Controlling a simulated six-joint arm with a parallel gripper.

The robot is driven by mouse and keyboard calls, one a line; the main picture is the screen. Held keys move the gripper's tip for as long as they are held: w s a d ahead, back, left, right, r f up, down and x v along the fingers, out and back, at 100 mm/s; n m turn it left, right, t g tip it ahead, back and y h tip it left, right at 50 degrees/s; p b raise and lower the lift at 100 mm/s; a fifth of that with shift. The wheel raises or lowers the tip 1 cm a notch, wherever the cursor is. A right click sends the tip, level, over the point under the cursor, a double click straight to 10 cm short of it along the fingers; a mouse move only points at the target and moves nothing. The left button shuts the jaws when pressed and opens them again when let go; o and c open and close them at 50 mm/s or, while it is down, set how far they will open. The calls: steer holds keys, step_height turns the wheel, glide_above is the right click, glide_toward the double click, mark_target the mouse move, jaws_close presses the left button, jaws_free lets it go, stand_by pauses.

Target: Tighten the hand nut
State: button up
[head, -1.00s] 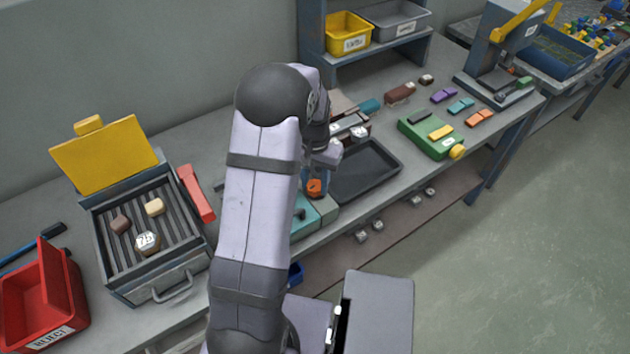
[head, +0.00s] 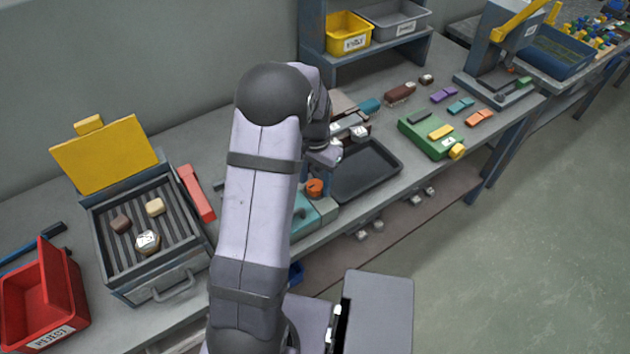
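An orange hand nut (head: 315,187) sits on a teal and grey fixture (head: 318,209) near the front edge of the bench. The fixture's left part is hidden behind my arm. My gripper (head: 328,156) is above and a little behind the nut, with a visible gap between them. Its fingers are small and partly hidden by my own wrist, so I cannot tell whether they are open or shut. How tightly the nut sits is not visible.
A black tray (head: 388,174) lies right of the fixture. A green block (head: 416,141) with a yellow knob is further right. A grill box (head: 155,280) with its yellow lid (head: 105,165) up and a red reject bin (head: 62,318) are at left.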

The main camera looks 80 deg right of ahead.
mark_target(315, 185)
steer(key=shift+a, duration=0.1)
steer(key=shift+r+b, duration=0.95)
steer(key=shift+r, duration=2.7)
